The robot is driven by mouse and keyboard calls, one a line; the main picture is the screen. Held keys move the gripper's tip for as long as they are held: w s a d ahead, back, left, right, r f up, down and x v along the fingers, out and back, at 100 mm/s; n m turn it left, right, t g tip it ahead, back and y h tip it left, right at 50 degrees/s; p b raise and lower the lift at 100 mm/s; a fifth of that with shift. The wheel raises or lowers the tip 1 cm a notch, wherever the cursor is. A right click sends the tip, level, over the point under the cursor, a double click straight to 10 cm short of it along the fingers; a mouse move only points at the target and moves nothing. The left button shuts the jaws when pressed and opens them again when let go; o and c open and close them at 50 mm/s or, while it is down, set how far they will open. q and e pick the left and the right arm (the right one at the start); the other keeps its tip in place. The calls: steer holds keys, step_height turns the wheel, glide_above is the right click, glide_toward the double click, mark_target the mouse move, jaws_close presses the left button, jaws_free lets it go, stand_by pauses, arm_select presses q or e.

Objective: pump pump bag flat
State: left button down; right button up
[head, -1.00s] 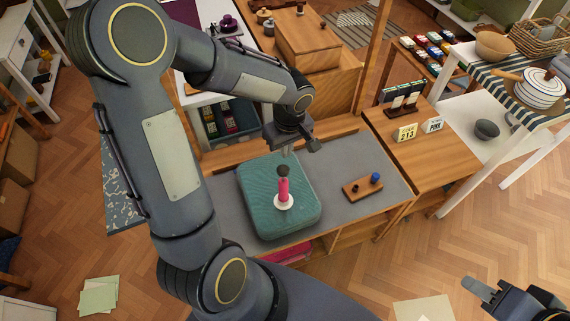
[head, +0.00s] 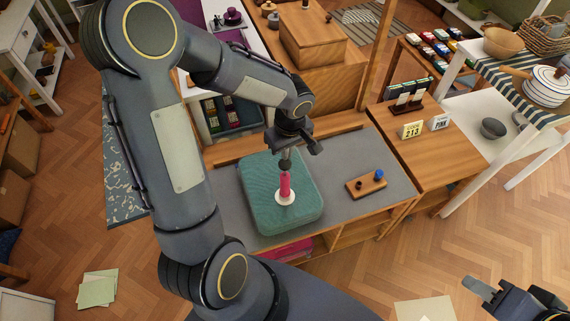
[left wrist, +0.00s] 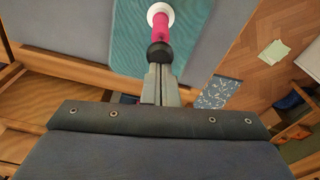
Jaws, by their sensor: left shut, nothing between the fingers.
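The teal bag (head: 257,213) lies on the grey top of the wooden bench. A pink pump (head: 285,184) with a white round base stands upright on it, and its dark knob (head: 285,164) is at the top. My left gripper (head: 287,150) is shut and empty, pointing down at the knob. In the left wrist view the shut fingertips (left wrist: 160,68) meet the dark knob (left wrist: 160,53), with the pink pump (left wrist: 161,30) beyond; they appear to touch it. My right gripper (head: 478,288) is at the lower right, over the floor, far from the bag; only part of it shows.
A small wooden board (head: 367,187) with a blue knob lies on the bench right of the bag. A wooden cabinet (head: 412,150) with number cards stands further right. A wooden post (head: 376,50) rises behind. The bench top around the board is mostly clear.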

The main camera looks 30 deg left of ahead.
mark_target(286, 163)
arm_select(q)
steer(key=shift+a+f+b, duration=0.15)
steer(key=shift+f+b, duration=0.3)
steer(key=shift+f, duration=1)
steer(key=shift+f, duration=0.1)
